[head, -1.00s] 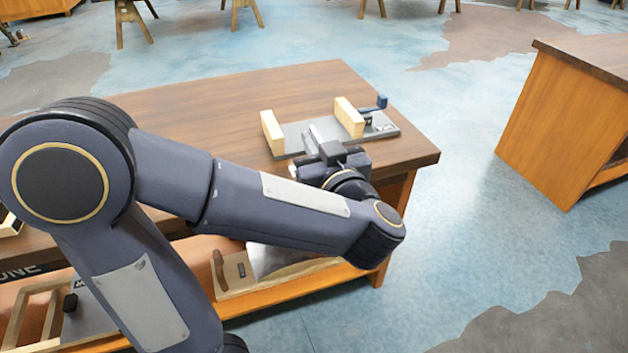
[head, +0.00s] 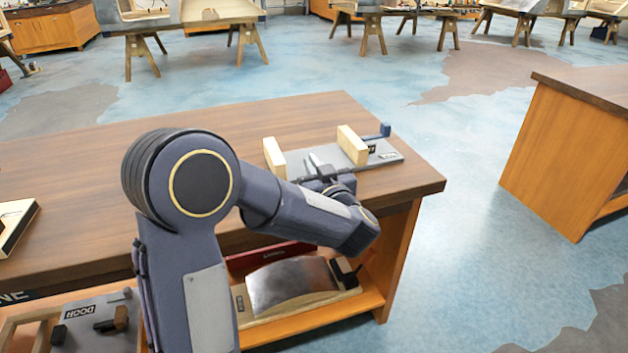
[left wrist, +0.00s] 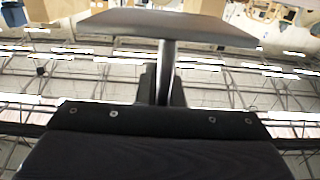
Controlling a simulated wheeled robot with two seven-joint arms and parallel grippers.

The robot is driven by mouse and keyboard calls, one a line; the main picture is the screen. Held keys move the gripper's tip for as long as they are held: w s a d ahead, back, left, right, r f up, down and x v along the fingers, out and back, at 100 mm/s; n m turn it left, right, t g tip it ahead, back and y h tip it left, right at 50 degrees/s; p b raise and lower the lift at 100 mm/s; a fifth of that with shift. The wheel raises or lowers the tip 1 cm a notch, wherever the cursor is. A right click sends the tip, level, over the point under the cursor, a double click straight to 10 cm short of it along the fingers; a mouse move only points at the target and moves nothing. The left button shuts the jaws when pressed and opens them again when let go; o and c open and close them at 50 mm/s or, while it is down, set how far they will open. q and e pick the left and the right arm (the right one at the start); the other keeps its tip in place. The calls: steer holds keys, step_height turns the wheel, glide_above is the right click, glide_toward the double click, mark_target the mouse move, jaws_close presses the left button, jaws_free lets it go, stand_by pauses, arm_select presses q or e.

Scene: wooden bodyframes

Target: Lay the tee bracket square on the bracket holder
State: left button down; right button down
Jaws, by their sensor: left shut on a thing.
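The bracket holder appears to be the grey plate (head: 388,158) with two upright pale wood blocks and a blue handle, on the near right of the brown tabletop. My left gripper (head: 326,181) is at the plate's near edge, in front of the gap between the blocks. In the left wrist view the tee bracket (left wrist: 165,27) shows as a wide dark crossbar on a narrow stem. My left gripper (left wrist: 163,85) is shut on the stem. In the head view my forearm and wrist hide much of the bracket; I cannot tell whether it touches the plate.
The table's right edge (head: 420,172) is close to the holder. A wood cradle with a curved metal sheet (head: 290,284) and a fixture marked DOOR (head: 85,318) sit on the lower shelf. A light-edged box (head: 16,222) is at the tabletop's left. Another bench (head: 560,150) stands right, across open floor.

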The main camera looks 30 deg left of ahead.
arm_select(q)
steer(key=shift+w+a+f, duration=0.1)
steer(key=shift+f, duration=0.75)
steer(key=shift+w+a+f, duration=0.1)
steer(key=shift+f, duration=0.7)
steer(key=shift+f+b, duration=0.3)
steer(key=shift+b, duration=0.1)
steer(key=c, duration=1.6)
jaws_free()
steer(key=shift+o, duration=0.2)
